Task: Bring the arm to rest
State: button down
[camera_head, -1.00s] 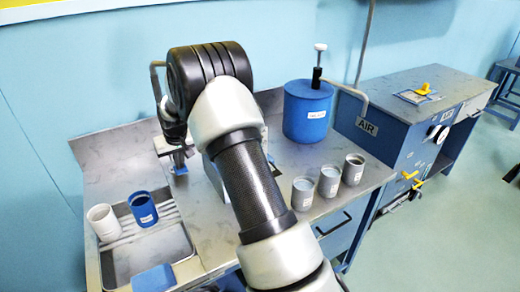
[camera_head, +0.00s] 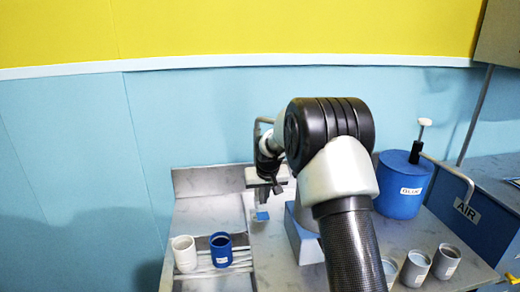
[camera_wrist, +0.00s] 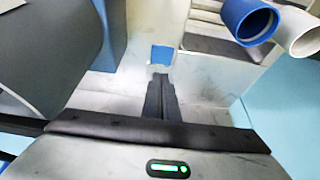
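My arm reaches across the middle of the head view. My gripper (camera_head: 264,194) hangs above the back of the metal bench (camera_head: 207,184), left of my arm's black elbow. In the wrist view the two dark fingers of my gripper (camera_wrist: 160,78) lie together, and nothing shows between them. A small blue piece (camera_wrist: 162,55) lies just beyond the fingertips; it also shows below the gripper in the head view (camera_head: 262,216). I cannot tell its exact shape or whether the fingers touch it.
A white cup (camera_head: 184,254) and a blue cup (camera_head: 221,250) stand in the tray at left. A blue pot with a pump (camera_head: 402,187) stands at right, behind several grey cups (camera_head: 416,268). A bent pipe (camera_head: 450,172) is beside it. The blue wall (camera_head: 190,120) is close behind.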

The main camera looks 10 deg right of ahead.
jog(key=s+r+p, duration=0.1)
jog(key=s+r, duration=1.9)
jog(key=s+t, duration=0.1)
jog(key=s, duration=2.1)
jog(key=shift+s+r+p, duration=0.15)
jog(key=shift+r+p, duration=0.2)
jog(key=shift+r, duration=0.1)
